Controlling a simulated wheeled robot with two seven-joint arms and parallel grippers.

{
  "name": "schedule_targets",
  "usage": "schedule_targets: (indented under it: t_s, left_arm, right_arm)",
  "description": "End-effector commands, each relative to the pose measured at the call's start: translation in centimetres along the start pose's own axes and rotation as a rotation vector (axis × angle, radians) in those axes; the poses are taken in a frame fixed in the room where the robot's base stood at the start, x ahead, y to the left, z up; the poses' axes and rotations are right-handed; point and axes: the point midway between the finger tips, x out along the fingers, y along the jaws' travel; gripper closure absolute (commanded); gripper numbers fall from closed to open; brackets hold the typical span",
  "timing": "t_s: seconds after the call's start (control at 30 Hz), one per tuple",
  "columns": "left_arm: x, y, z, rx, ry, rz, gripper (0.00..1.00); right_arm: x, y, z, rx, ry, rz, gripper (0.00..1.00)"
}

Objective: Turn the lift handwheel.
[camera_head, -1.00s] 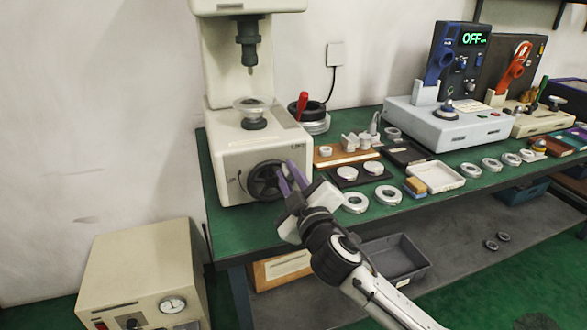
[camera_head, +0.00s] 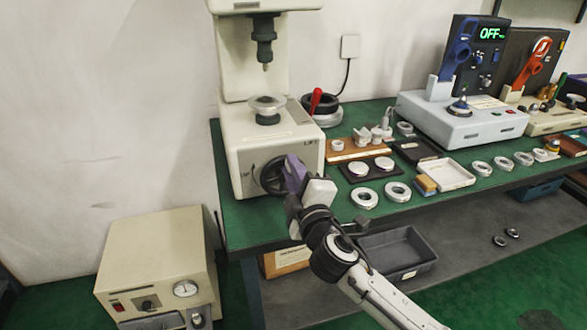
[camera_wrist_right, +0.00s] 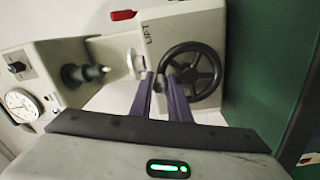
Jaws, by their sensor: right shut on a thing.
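The lift handwheel (camera_head: 268,181) is a black spoked wheel on the front of the beige tester (camera_head: 240,150). In the right wrist view the handwheel (camera_wrist_right: 207,72) shows its rim, spokes and a "LIFT" label beside it. My right gripper (camera_head: 292,168) is at the wheel's right side in the head view, its purple fingers partly covering it. In the right wrist view the fingers (camera_wrist_right: 162,92) stand on either side of a small dark knob at the wheel's edge and are shut on it. My left gripper is not in view.
The green bench (camera_head: 250,225) carries several metal rings, a white tray (camera_head: 447,174) and a light grey device (camera_head: 462,122) to the right. A beige box with a gauge (camera_head: 160,265) stands at lower left. A grey bin (camera_head: 397,252) sits on the lower shelf.

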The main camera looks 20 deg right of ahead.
Motion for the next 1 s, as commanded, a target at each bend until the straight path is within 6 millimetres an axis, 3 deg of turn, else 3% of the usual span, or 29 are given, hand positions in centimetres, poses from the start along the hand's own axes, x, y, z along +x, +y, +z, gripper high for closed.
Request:
schedule_targets:
  t_s: [0.27, 0.3, 0.4, 0.77, 1.0]
  left_arm:
    - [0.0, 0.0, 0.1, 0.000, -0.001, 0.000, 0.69]
    - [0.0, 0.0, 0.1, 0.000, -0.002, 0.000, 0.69]
    - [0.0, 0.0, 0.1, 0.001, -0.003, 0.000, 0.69]
    - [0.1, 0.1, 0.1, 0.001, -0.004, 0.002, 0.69]
    - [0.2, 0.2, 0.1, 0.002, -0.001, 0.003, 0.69]
  right_arm:
    - [0.0, 0.0, -0.2, 0.002, 0.004, 0.000, 1.00]
    - [0.0, 0.0, -0.2, 0.002, 0.004, 0.000, 0.77]
    - [0.0, 0.0, -0.1, 0.002, 0.003, 0.000, 0.65]
    - [-0.7, -0.1, 0.0, 0.002, 0.001, -0.002, 0.65]
    - [-4.9, -0.2, 0.0, 0.004, 0.003, -0.003, 0.65]
